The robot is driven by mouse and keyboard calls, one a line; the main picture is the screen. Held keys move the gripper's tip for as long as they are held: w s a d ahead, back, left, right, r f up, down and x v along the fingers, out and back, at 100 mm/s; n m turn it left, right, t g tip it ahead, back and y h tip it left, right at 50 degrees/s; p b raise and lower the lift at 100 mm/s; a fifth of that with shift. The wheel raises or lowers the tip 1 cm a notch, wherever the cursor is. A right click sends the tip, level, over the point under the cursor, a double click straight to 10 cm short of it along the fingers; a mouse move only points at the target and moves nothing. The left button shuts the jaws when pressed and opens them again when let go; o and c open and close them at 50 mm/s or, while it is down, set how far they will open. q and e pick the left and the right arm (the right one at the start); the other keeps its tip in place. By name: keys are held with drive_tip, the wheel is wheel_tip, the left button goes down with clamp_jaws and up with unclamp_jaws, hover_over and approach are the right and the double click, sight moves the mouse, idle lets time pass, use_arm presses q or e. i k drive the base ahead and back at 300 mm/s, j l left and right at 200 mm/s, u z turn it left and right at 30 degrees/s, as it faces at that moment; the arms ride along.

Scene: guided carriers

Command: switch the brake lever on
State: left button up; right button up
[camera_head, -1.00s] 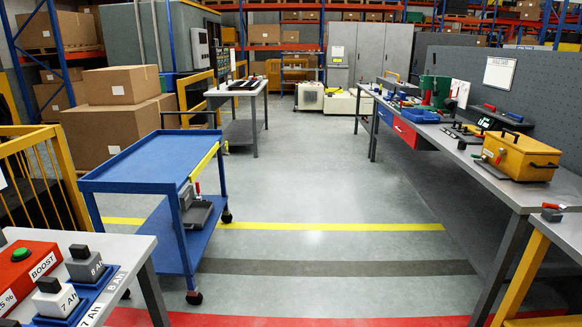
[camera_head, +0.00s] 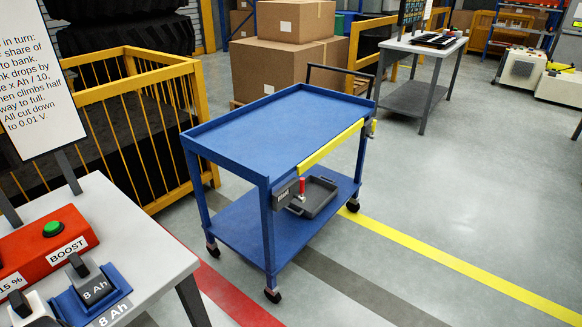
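A blue two-shelf cart (camera_head: 270,130) stands on the floor in the middle of the head view. A small lever with a red grip (camera_head: 302,187) stands roughly upright on the cart's near right side, beside a dark grey plate (camera_head: 284,195) below the top shelf. The writing on the plate is too small to read. I take this to be the brake lever; I cannot tell its setting. Neither of my grippers is in view.
A grey tray (camera_head: 316,198) rests on the cart's lower shelf. A bench with a red boost box (camera_head: 45,251) and battery blocks is at the lower left. A yellow railing (camera_head: 137,140) stands behind the cart. Floor to the right is clear.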

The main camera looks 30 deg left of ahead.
sight(302, 189)
drive_tip(key=i+l+u, duration=0.15)
drive_tip(key=i+u, duration=0.25)
drive_tip(key=i+l+u, duration=0.6)
drive_tip(key=u, duration=0.2)
drive_tip(key=i+l+u, duration=0.25)
drive_tip(key=l+u, duration=0.15)
drive_tip(key=i+l+u, duration=0.1)
drive_tip(key=l+u, duration=0.35)
drive_tip(key=l, duration=0.15)
